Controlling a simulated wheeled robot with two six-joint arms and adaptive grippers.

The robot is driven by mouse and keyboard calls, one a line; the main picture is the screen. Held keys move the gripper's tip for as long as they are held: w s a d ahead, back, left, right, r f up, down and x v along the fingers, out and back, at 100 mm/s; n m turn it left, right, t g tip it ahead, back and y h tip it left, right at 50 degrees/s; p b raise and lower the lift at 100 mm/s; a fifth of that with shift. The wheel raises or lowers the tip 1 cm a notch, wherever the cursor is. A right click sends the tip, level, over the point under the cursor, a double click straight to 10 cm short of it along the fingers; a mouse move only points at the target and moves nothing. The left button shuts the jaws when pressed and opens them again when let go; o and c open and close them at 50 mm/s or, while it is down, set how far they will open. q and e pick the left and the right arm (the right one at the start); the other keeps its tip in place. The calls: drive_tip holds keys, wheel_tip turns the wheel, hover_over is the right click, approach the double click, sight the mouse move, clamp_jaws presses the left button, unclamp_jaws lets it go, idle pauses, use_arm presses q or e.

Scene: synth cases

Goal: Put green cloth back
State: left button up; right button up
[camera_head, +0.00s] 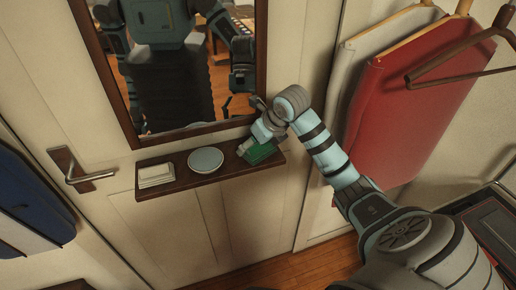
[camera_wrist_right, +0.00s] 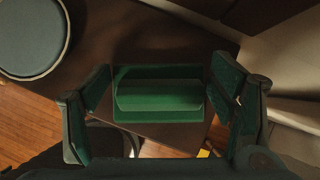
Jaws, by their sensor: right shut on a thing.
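The green cloth (camera_head: 262,154) is a folded, dark green piece at the right end of the narrow dark wooden shelf (camera_head: 178,184) under the mirror. In the right wrist view the cloth (camera_wrist_right: 160,96) lies between the two fingers, over the shelf's brown top. My right gripper (camera_head: 252,144) is shut on the cloth from above, at shelf level. Whether the cloth rests on the shelf or is slightly lifted cannot be told. My left gripper is not in view, apart from my reflection in the mirror.
A round grey-blue dish (camera_head: 205,160) sits mid-shelf, left of the cloth. A folded white cloth (camera_head: 155,175) lies at the left end. The framed mirror (camera_head: 185,75) rises behind. A door handle (camera_head: 80,176) is at left; a red garment (camera_head: 408,110) hangs at right.

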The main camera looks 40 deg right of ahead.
drive_tip(key=shift+w+a, duration=0.15)
drive_tip(key=shift+w, duration=0.05)
drive_tip(key=o, duration=1.6)
drive_tip(key=shift+w+a, duration=0.1)
drive_tip(key=shift+c, duration=0.2)
drive_tip(key=shift+r, duration=0.1)
drive_tip(key=v, duration=1.2)
